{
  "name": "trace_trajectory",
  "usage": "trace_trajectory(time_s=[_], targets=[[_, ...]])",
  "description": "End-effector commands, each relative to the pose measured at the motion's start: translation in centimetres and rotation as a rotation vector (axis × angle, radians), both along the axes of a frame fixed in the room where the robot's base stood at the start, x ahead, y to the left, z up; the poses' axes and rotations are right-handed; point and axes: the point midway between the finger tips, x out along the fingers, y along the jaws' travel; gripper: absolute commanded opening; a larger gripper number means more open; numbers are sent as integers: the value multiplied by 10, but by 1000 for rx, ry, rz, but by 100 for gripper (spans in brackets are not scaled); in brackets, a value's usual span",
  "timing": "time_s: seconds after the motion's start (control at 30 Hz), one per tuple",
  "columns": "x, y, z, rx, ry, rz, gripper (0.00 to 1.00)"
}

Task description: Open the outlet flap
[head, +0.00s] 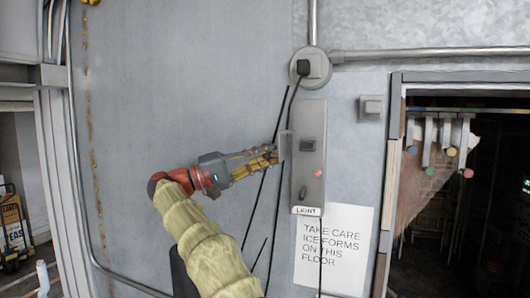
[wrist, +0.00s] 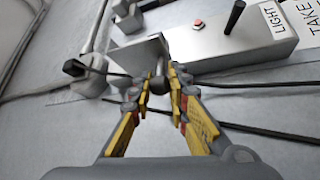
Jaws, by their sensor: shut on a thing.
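A grey metal box (head: 309,180) labelled LIGHT is fixed to the wall. The outlet flap (head: 286,145) is a pale plate at the box's left side, seen nearly edge-on and standing out from it. My gripper (head: 271,154) is at the flap's left. In the wrist view its yellow fingers (wrist: 160,90) are shut on the knob, one on each side.
A black plug (head: 303,67) sits in a round fitting above the box, with a black cable hanging past the box. Its red button (head: 318,173) and dark lever (head: 302,193) are below the outlet. A paper sign (head: 333,249) hangs below. A dark doorway (head: 460,190) opens at right.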

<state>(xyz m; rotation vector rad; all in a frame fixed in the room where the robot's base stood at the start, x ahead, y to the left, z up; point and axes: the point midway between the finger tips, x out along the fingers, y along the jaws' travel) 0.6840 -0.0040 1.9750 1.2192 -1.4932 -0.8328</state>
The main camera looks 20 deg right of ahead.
Motion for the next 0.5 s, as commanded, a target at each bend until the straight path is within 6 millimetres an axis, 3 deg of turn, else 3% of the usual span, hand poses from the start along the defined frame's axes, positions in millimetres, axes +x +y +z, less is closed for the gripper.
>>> trace_trajectory(time_s=[0.5], targets=[[12, -3, -1, -1, 2, -114, 0]])
